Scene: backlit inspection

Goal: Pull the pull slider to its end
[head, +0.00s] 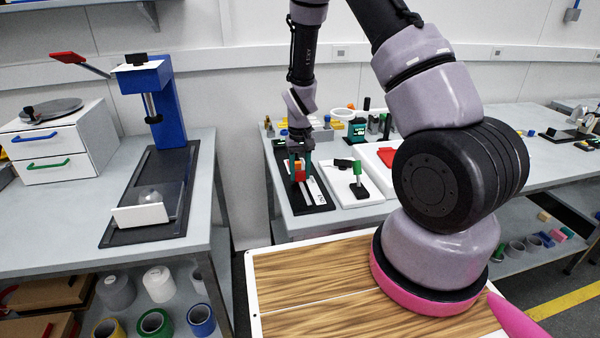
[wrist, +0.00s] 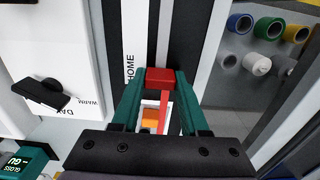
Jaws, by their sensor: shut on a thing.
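The pull slider's red block (head: 299,170) sits on a black base board (head: 318,208) with a pale strip, on the middle bench. My gripper (head: 301,176) reaches down from above with its green fingers on either side of the block. In the wrist view the red block (wrist: 160,76) is between the tips of my gripper (wrist: 159,82), which is shut on it. A dark track runs away from the block, beside a white strip marked HOME (wrist: 131,68). An orange part and a red bar show between the fingers. The fingers partly hide the slider.
Right of the board, a white panel (head: 345,196) carries a black switch and a green-topped knob (head: 357,170). A red piece (head: 386,156) lies farther right. Several small items stand behind. The left bench holds a blue press (head: 160,100) and a white drawer box (head: 60,150).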

